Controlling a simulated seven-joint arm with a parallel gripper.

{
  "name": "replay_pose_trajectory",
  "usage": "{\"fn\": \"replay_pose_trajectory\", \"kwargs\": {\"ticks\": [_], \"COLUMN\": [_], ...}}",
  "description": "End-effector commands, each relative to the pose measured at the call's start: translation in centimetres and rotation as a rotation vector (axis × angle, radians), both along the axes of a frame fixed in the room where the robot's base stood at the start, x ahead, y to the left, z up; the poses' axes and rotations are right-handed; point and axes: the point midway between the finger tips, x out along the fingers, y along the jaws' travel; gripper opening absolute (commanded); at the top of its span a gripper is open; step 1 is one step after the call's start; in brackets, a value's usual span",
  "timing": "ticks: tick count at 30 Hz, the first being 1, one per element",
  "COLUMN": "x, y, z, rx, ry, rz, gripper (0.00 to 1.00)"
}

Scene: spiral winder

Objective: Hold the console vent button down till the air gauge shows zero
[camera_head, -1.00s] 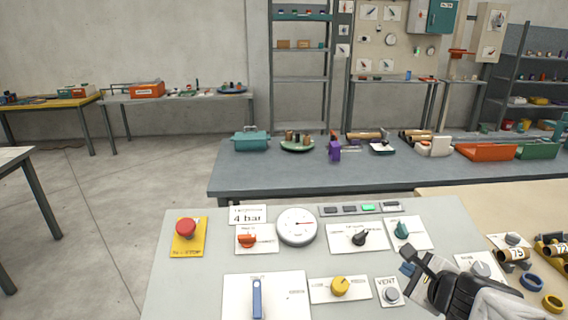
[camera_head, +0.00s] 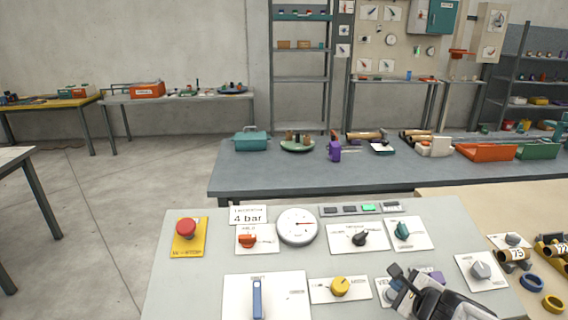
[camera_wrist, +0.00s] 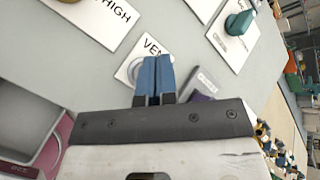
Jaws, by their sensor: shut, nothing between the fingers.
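The vent button (camera_wrist: 136,72) sits on a white plate marked VENT (camera_wrist: 150,45) in the wrist view. My blue fingertips (camera_wrist: 156,62) are shut and cover part of the button. Whether they touch or press it I cannot tell. In the head view the vent plate (camera_head: 382,291) shows at the console's lower right, and my gripper (camera_head: 394,284) reaches over it from the right, hiding most of the button. The round white air gauge (camera_head: 297,227) has its red needle pointing right, off to one side. A sign beside it reads 4 bar (camera_head: 248,215).
The grey console (camera_head: 200,285) also carries a red stop button (camera_head: 186,229), an orange handle (camera_head: 247,241), a yellow knob (camera_head: 340,286), a black knob (camera_head: 360,239), a green knob (camera_head: 402,230) and a grey knob (camera_head: 481,270). A blue lever (camera_head: 257,298) stands at the front.

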Motion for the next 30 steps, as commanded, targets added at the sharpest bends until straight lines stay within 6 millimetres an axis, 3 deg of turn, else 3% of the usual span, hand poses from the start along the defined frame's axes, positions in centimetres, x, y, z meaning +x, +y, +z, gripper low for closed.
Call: {"fn": "replay_pose_trajectory", "kwargs": {"ticks": [9, 30], "x": [0.41, 0.42], "y": [-0.01, -0.02], "z": [-1.28, -1.32], "rx": [0.000, 0.000], "ry": [0.000, 0.000], "rz": [0.000, 0.000], "gripper": [0.00, 0.00]}}
